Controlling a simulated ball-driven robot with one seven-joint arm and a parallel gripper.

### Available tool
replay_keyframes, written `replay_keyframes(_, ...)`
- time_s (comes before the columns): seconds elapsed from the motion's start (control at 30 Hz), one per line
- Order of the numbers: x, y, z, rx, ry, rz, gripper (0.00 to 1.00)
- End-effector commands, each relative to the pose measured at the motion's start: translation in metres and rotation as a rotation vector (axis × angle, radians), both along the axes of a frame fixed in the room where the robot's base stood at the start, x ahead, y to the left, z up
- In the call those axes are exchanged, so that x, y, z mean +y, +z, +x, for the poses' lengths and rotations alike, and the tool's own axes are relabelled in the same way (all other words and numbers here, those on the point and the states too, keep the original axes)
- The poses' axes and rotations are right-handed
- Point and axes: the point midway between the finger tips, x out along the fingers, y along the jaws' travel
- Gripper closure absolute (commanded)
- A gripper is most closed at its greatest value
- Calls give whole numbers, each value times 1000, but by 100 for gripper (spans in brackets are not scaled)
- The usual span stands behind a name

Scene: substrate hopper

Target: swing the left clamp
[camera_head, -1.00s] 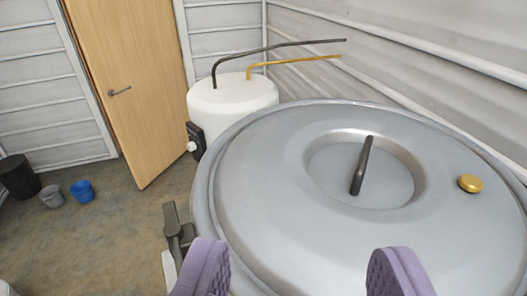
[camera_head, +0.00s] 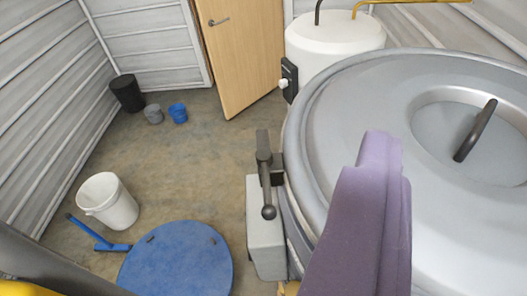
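The left clamp (camera_head: 265,172) is a dark grey lever with a ball at its lower end. It stands at the left side of the large grey hopper, below the rim of the round lid (camera_head: 345,90), above a light grey box. My gripper (camera_head: 378,150) shows as purple fingers that overlap in the view, over the lid's left part and right of the clamp. It appears apart from the clamp. The gap between the fingers is hidden. The clamp's pivot is partly visible at the hopper wall.
A light grey box (camera_head: 264,228) is on the hopper's side under the clamp. A white tank (camera_head: 333,45) stands behind. A blue round lid (camera_head: 178,262), a white bucket (camera_head: 108,203) and small pots are on the floor at left.

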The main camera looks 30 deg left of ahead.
Motion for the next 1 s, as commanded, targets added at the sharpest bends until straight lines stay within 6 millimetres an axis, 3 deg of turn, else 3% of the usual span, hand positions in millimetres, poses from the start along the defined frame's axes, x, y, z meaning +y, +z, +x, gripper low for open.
replay_keyframes(0.07,0,0,1,3,0,-1,60)
replay_keyframes(0.17,5,2,13,39,7,-10,60)
replay_keyframes(0.33,33,-5,72,240,47,-68,60)
replay_keyframes(0.5,74,-39,131,519,105,-159,60)
replay_keyframes(0.6,96,-65,150,677,140,-219,60)
replay_keyframes(0.77,129,-107,162,919,198,-318,60)
replay_keyframes(1.0,161,-159,146,1182,264,-446,60)
